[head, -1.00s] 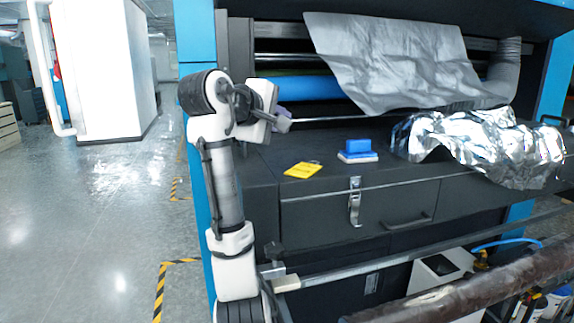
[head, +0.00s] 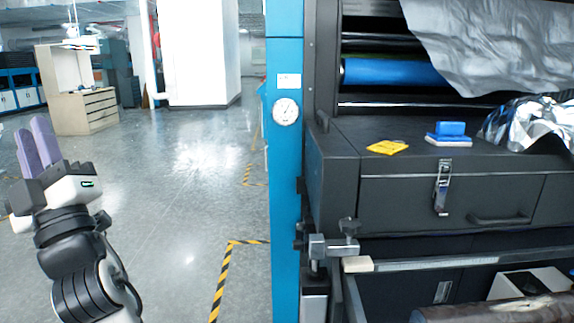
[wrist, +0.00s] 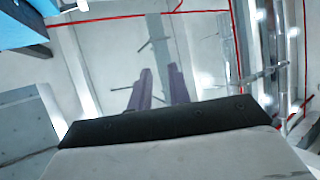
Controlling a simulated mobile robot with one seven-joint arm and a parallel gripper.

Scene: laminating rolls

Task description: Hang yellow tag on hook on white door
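The yellow tag (head: 388,147) lies flat on the dark top of the machine in the head view, left of a blue-and-white block. My gripper (head: 31,136) is raised at the far left of the head view, well away from the tag, its purple fingers pointing up. In the wrist view the two fingers (wrist: 159,86) stand apart with nothing between them, so it is open and empty. I cannot make out a white door or a hook in either view.
The blue-and-white block (head: 449,134) and crumpled foil (head: 525,125) sit on the machine top. A blue post (head: 285,190) with a gauge stands at its left edge. A metal bar (head: 450,262) runs along the front. The grey floor at left is open, with a wooden cabinet (head: 88,105) farther back.

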